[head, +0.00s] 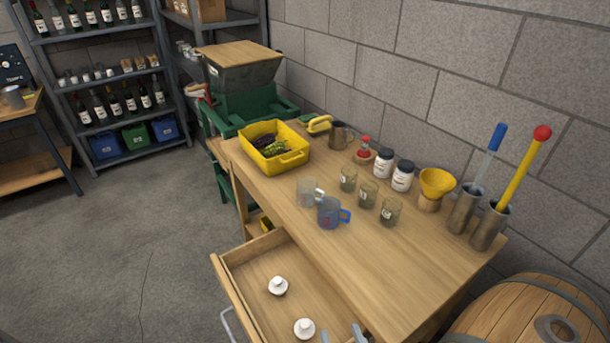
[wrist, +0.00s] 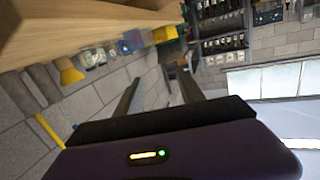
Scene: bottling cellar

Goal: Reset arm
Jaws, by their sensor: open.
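My gripper (wrist: 158,76) is open, with its two fingers apart and nothing between them in the wrist view. In the head view only the tips of my gripper (head: 342,335) show, at the bottom edge, by the right side of the open drawer (head: 262,258). Two white knobbed pieces (head: 278,286) lie in the drawer, clear of the fingers as far as I can see. The rest of my arm is hidden below the head view. The wrist view is tilted and shows the workbench (wrist: 90,25) from low down at its upper left.
On the workbench (head: 380,270) stand a yellow bin (head: 292,160), a blue-handled cup (head: 329,213), several glass jars, a yellow funnel (head: 437,183) and two metal cylinders with tall tools. A barrel (head: 530,312) stands at lower right. The floor (head: 120,250) at left is clear.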

